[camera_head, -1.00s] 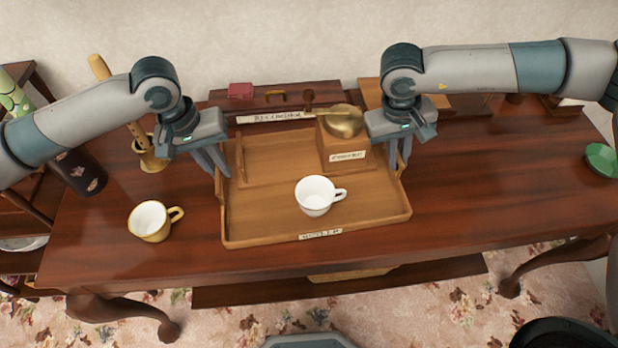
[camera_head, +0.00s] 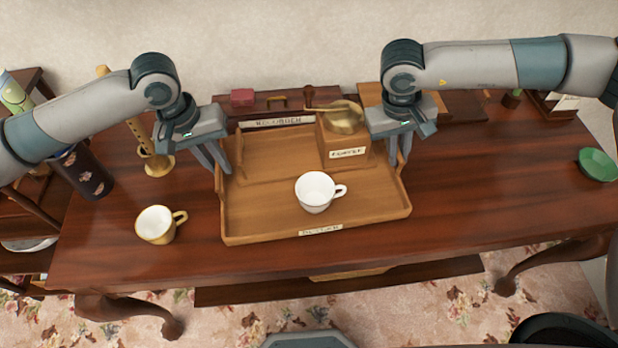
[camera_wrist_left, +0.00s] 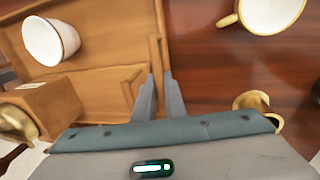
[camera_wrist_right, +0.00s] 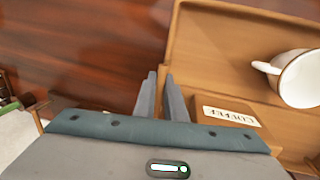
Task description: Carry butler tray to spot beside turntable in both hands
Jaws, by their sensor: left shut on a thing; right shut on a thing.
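The wooden butler tray (camera_head: 370,216) is at the middle of the table; whether it is clear of the tabletop I cannot tell. It carries a white cup (camera_head: 314,191) and a box labelled coffee (camera_head: 345,153) with a brass piece on top. My left gripper (camera_head: 224,168) is shut on the tray's left wall, between the fingers in the left wrist view (camera_wrist_left: 159,84). My right gripper (camera_head: 399,158) is shut on its right wall, which also shows in the right wrist view (camera_wrist_right: 172,52). I cannot make out a turntable with certainty.
A yellow cup (camera_head: 157,228) stands left of the tray, with a brass holder (camera_head: 158,165) and a dark canister (camera_head: 86,172) behind it. A wooden case (camera_head: 278,100) lies behind the tray. The tabletop right of the tray is bare up to a green bowl (camera_head: 597,165).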

